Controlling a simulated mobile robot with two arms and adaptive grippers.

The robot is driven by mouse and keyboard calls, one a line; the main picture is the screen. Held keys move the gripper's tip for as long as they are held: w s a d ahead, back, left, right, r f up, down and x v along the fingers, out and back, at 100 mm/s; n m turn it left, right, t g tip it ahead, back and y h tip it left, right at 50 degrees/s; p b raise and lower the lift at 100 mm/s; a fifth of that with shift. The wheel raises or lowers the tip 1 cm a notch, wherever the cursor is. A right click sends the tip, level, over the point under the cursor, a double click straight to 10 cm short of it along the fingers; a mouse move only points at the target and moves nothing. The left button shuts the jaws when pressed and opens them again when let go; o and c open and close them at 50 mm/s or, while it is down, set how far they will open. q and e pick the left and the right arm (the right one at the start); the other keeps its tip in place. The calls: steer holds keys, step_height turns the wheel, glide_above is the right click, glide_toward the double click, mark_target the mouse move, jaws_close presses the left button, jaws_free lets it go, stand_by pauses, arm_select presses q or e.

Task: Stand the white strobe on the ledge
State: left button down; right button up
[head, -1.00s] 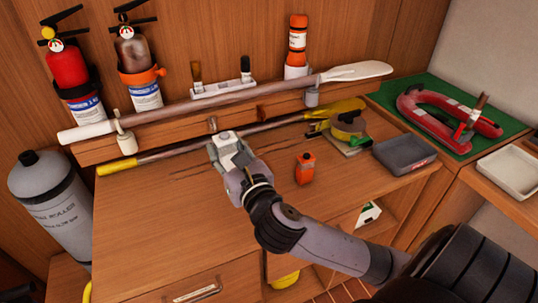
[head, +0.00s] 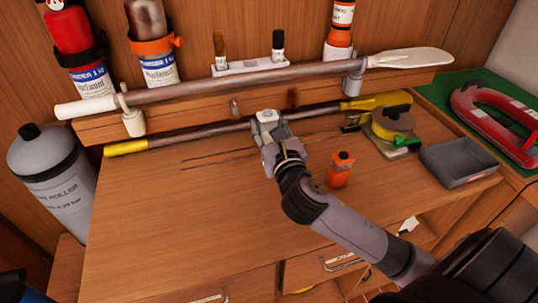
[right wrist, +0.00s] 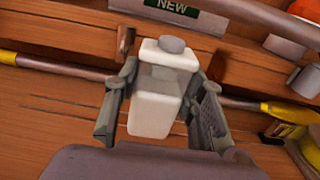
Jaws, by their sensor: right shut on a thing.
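The white strobe (head: 267,116) is a small pale block with a grey round cap. My right gripper (head: 270,139) is shut on it. In the right wrist view the strobe (right wrist: 158,100) sits between the two fingers of the gripper (right wrist: 168,88), cap end toward the wall and slightly tilted. The wooden ledge (head: 190,120) runs along the back wall, just behind the strobe in the head view. The strobe appears in front of the ledge; whether they touch I cannot tell. My left gripper is not in view.
A white-ended oar (head: 220,83) lies along the ledge on brackets. A yellow-ended pole (head: 190,133) lies below it. An orange bottle (head: 341,170) stands right of my gripper. A grey tray (head: 460,165) and a tape roll (head: 393,123) are further right. The left bench top is clear.

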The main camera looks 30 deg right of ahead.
mark_target(268, 137)
step_height(268, 137, down, 2)
steer(key=shift+f, duration=0.15)
steer(key=shift+f+b, duration=0.3)
steer(key=shift+f, duration=0.25)
step_height(268, 137, down, 4)
steer(key=shift+f+b, duration=0.2)
steer(key=shift+b, duration=0.45)
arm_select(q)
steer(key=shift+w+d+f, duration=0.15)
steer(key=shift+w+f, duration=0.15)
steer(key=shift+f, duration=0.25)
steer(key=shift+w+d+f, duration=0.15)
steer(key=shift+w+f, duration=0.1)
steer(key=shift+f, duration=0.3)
arm_select(e)
steer(key=shift+r, duration=0.1)
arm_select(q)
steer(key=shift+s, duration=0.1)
arm_select(e)
steer(key=o, duration=1.2)
